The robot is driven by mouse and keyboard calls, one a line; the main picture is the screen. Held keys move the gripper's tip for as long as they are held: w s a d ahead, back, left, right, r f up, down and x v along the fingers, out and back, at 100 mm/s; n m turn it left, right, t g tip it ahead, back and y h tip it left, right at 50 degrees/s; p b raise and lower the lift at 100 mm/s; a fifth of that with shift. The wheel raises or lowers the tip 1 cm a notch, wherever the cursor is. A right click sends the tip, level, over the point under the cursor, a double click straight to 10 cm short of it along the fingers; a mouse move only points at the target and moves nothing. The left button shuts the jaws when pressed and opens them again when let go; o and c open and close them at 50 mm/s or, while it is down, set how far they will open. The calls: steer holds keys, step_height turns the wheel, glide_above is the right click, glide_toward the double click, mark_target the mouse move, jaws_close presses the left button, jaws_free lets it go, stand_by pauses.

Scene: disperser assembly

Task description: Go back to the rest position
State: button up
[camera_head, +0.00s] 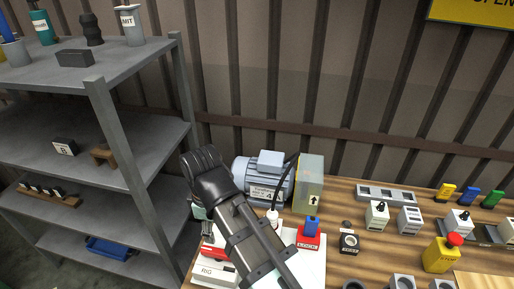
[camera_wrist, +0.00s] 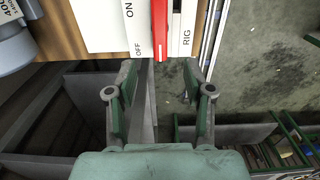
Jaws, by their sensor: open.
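My gripper (camera_wrist: 160,98) is open in the wrist view, its two green-padded fingers apart with nothing between them. Beyond the fingertips, at the top of that view, is a white board (camera_wrist: 100,22) marked ON, OFF and RIG, with a red bar (camera_wrist: 160,28) across it. In the head view my dark arm reaches up from the bottom and bends over the board's left end; the gripper itself is mostly hidden there. The RIG label (camera_head: 213,271) and a blue switch on a red LOCK base (camera_head: 309,236) show on the board.
A grey motor (camera_head: 262,173) and a yellowish box (camera_head: 310,182) stand behind the board. A metal shelf (camera_head: 130,150) with several items rises close on the left. The wooden bench (camera_head: 340,205) holds several small modules and a yellow red-button box (camera_head: 441,254) on the right.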

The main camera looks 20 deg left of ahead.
mark_target(218, 252)
step_height(218, 252, down, 12)
steer(key=shift+r, duration=0.25)
stand_by(0.4)
steer(key=shift+r, duration=0.1)
step_height(218, 252, up, 11)
step_height(218, 252, down, 12)
steer(key=shift+r, duration=0.25)
steer(key=m+b, duration=0.1)
steer(key=m, duration=0.2)
steer(key=shift+m, duration=0.3)
steer(key=m+b, duration=0.1)
steer(key=m, duration=0.3)
steer(key=shift+r, duration=0.1)
steer(key=shift+m, duration=0.4)
stand_by(0.4)
